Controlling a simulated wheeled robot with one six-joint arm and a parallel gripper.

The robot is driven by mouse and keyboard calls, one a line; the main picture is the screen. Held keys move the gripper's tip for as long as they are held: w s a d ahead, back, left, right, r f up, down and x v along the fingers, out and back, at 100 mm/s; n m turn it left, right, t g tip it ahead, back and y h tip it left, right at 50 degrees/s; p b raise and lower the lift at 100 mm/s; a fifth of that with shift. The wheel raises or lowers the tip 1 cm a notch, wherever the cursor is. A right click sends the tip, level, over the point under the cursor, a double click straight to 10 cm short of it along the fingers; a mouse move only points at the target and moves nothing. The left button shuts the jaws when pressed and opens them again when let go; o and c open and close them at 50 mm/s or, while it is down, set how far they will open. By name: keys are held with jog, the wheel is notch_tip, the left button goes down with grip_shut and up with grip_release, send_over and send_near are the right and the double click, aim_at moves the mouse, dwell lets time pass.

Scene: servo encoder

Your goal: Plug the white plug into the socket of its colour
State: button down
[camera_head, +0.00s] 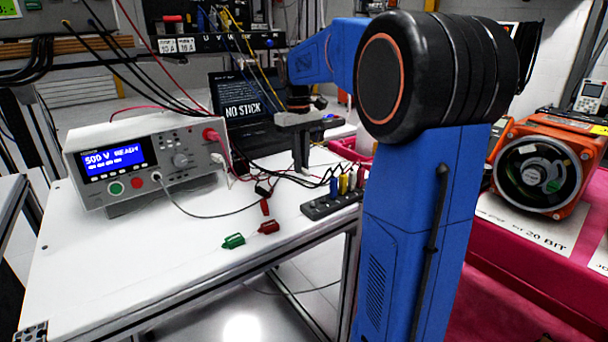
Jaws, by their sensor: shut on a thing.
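My gripper (303,155) is over the far right part of the white table, with its fingers pointing down. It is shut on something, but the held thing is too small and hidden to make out. A dark socket strip (322,208) lies at the table's right edge, to the right of and nearer than my gripper. Small blue (333,187), yellow (343,184) and whitish (352,180) upright pieces stand along the strip's far side. I cannot tell whether the whitish piece is the white plug. My blue arm hides the strip's right end.
A tester (145,160) with a lit screen stands at the left of the white table (120,255). Green (233,241) and red (268,227) clips lie near the front. Black cables (290,172) cross the table by my gripper. A laptop (240,105) stands behind.

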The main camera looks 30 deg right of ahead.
jog(key=shift+r, duration=2.25)
jog(key=w+a+r+t, duration=0.2)
jog(key=w+r+t, duration=0.4)
jog(key=r, duration=0.7)
jog(key=w+a+r+t, duration=0.2)
jog(key=w+r+t, duration=0.4)
jog(key=r, duration=0.8)
jog(key=w+a+r+t, duration=0.3)
jog(key=w+r+t, duration=0.3)
jog(key=r, duration=0.7)
jog(key=shift+y, duration=0.3)
jog(key=shift+s+d+f, duration=0.1)
jog(key=shift+s+f, duration=0.05)
jog(key=shift+f, duration=0.95)
jog(key=shift+s+d+f, duration=0.1)
jog(key=shift+f, duration=1)
jog(key=shift+f, duration=0.15)
jog(key=shift+f, duration=0.7)
jog(key=shift+f, duration=0.25)
